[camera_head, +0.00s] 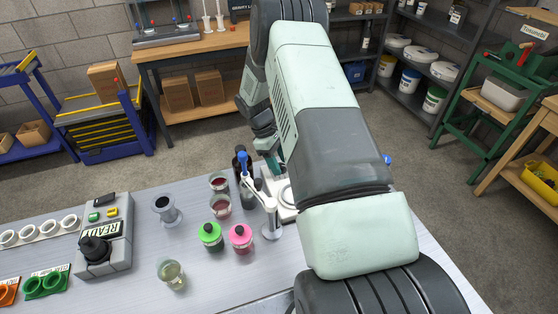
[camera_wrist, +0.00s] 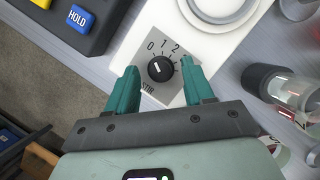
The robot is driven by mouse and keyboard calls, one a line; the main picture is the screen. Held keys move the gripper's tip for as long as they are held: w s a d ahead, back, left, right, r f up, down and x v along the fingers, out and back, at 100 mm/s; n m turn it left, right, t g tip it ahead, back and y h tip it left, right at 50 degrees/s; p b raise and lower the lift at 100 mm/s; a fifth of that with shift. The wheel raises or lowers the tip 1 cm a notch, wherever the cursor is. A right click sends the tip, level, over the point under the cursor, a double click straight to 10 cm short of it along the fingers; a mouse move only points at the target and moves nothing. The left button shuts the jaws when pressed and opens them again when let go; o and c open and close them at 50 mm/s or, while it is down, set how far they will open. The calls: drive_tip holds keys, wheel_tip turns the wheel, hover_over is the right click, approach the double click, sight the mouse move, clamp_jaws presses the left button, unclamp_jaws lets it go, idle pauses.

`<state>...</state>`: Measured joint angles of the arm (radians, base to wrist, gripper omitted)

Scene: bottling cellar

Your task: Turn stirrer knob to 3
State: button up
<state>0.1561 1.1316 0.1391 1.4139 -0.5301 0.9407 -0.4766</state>
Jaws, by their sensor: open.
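The stirrer knob (camera_wrist: 161,69) is a black round knob on a grey dial marked 0, 1, 2 and "STIR". A short white line on it points up and left, roughly toward the 0. My gripper (camera_wrist: 159,72) is open, with one teal finger on each side of the knob and a gap between. The right finger covers the part of the dial past 2, so the 3 is hidden. The white stirrer (camera_wrist: 226,47) has a round plate at the top. In the head view, the stirrer (camera_head: 289,213) is partly behind my arm, and the knob is hidden.
A dark-capped bottle (camera_wrist: 265,80) stands close on the right.

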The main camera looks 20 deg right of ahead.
clamp_jaws()
drive_tip(key=shift+m, duration=0.4)
drive_tip(key=m+g+y, duration=0.1)
drive_tip(key=m, duration=0.2)
drive_tip(key=shift+w+d+m, duration=0.1)
drive_tip(key=shift+d+m, duration=0.05)
drive_tip(key=shift+m, duration=0.25)
drive_tip(key=m+y, duration=0.2)
drive_tip(key=m, duration=0.2)
drive_tip(key=shift+d+m, duration=0.15)
drive_tip(key=shift+m, duration=0.15)
drive_tip(key=m+y, duration=0.2)
drive_tip(key=m, duration=0.2)
drive_tip(key=shift+d, duration=0.15)
drive_tip(key=shift+d+m+t+y, duration=0.1)
drive_tip(key=shift+m+t+y, duration=0.45)
drive_tip(key=shift+m, duration=1.65)
